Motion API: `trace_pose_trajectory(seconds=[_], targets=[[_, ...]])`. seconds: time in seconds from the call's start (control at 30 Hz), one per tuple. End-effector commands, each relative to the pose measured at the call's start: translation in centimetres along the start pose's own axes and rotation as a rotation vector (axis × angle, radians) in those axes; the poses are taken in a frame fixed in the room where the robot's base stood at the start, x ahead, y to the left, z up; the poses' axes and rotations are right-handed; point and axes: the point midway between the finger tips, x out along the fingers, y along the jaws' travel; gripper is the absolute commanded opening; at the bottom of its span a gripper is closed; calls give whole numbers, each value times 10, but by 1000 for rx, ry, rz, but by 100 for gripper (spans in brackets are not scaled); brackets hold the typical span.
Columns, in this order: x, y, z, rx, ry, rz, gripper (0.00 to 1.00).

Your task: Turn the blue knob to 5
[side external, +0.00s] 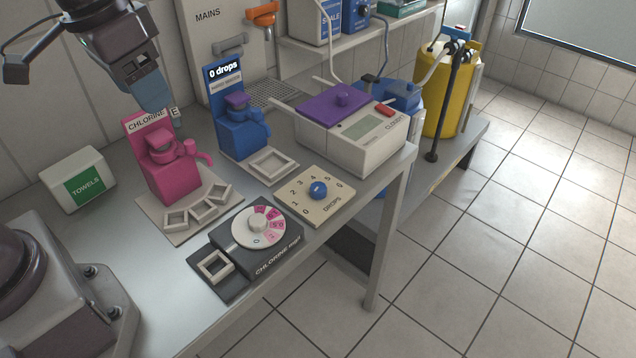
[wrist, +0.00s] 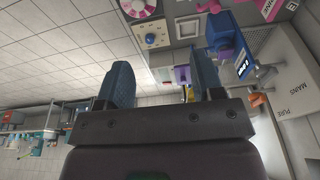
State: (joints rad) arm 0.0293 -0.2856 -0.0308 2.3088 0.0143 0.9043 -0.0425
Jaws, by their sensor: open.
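The blue knob (side external: 318,190) sits on a beige plate (side external: 330,212) marked DROPS, with numbers around it, near the bench's front edge. Which number it points at is too small to tell. The knob also shows in the wrist view (wrist: 152,39), at the top, beyond the fingers. My gripper (side external: 163,105) is at the upper left in the side view, raised by the pink CHLORINE dispenser and well away from the knob. In the wrist view my gripper (wrist: 163,82) is open, with nothing between its fingers.
The pink dispenser (side external: 172,175) and the blue dispenser (side external: 243,130), whose display reads "0 drops", stand behind the knob plate. A CHLORINE dial (side external: 257,225) lies left of the plate. A purple-lidded white machine (side external: 365,143) stands behind it to the right.

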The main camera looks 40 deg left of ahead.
Motion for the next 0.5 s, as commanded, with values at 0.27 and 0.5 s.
trace_pose_trajectory(seconds=[0.27, 0.5], targets=[[71, 22, -79, -191, -170, -22, 61], [155, 47, -132, -484, -261, -66, 61]])
